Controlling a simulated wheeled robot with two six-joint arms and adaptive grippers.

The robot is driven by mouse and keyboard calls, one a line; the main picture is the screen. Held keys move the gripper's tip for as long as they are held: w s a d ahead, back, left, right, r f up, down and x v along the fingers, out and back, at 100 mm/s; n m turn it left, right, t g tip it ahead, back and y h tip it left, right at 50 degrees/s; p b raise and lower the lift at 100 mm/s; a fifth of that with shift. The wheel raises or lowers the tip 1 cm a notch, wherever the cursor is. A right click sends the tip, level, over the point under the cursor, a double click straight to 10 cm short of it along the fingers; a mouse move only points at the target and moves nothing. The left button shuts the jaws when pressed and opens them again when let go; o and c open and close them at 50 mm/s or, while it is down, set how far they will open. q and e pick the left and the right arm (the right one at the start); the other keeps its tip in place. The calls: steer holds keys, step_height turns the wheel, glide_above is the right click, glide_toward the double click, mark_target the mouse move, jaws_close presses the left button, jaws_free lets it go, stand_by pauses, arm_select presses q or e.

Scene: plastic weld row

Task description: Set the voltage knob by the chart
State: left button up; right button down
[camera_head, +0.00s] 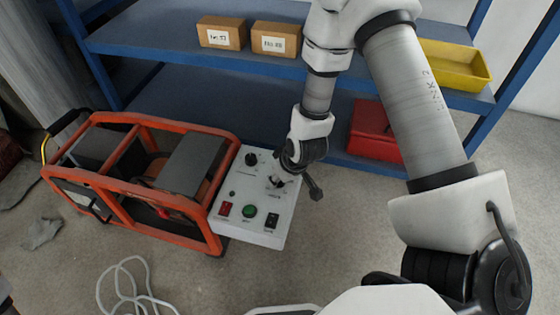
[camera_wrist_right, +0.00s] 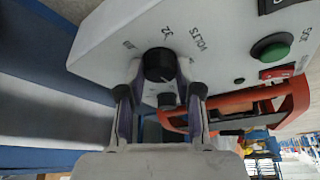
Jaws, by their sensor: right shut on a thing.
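The white control panel (camera_head: 257,232) is on the end of an orange-framed machine (camera_head: 150,185). My right gripper (camera_head: 279,180) reaches down to its upper right part, hiding most of the knob there. In the right wrist view, a round black knob (camera_wrist_right: 160,64) sits between the fingertips of my right gripper (camera_wrist_right: 161,75), which is shut on it. Markings that look like VOLTS and a number are printed around this knob; its exact setting is hard to read. A second black knob (camera_head: 251,159) is free at the panel's upper left. No chart is readable. My left gripper is out of view.
The panel also bears a red switch (camera_head: 225,209), a green button (camera_head: 249,211) and a black switch (camera_head: 271,220). Blue shelving behind holds cardboard boxes (camera_head: 221,33), a yellow tray (camera_head: 455,65) and a red case (camera_head: 375,131). A pale hose (camera_head: 125,285) lies on the floor.

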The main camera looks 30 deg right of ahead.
steer(key=m+h+p, duration=0.2)
steer(key=m+p, duration=0.1)
steer(key=m, duration=0.1)
steer(key=shift+a+m, duration=0.1)
steer(key=shift+m, duration=0.3)
stand_by(0.4)
steer(key=c, duration=0.8)
jaws_free()
steer(key=v, duration=1.2)
steer(key=shift+w, duration=0.1)
